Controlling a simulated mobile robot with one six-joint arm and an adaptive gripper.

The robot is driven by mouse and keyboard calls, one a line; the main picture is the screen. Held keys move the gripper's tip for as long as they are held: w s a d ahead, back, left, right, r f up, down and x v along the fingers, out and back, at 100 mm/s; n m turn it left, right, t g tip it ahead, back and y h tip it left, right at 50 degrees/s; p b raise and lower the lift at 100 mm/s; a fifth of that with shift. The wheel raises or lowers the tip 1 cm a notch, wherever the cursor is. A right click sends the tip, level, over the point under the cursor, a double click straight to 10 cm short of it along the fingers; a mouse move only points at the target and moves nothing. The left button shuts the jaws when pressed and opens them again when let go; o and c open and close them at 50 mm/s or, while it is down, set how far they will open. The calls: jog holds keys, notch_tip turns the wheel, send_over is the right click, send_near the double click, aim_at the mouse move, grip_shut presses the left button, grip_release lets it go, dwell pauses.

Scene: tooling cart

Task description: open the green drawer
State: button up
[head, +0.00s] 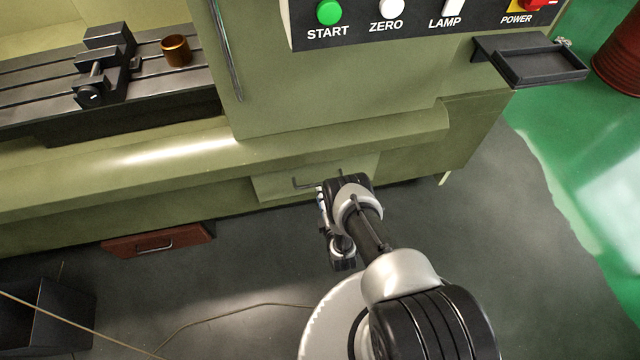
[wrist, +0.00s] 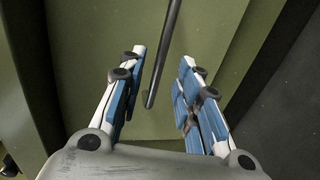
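The green drawer (head: 275,184) is set low in the front of the olive-green machine. Its front also fills much of the wrist view (wrist: 205,50). A thin dark bar handle (head: 305,184) is on the drawer front, partly hidden behind my arm in the head view. In the wrist view the handle (wrist: 165,55) runs down from the top edge and ends between my two fingers. My gripper (wrist: 165,65) is open, with blue-padded fingers on either side of the handle and no visible contact. In the head view my wrist hides most of the gripper.
A red-brown drawer (head: 125,246) with a metal handle is at the machine's lower left. A black box (head: 45,315) stands on the floor at left. A dark tray (head: 540,64) juts out at upper right. Cables lie on the grey floor.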

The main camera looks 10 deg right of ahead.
aim_at(320, 183)
jog(key=b+x, duration=0.2)
jog(key=x, duration=0.5)
jog(key=shift+c, duration=0.6)
grip_shut()
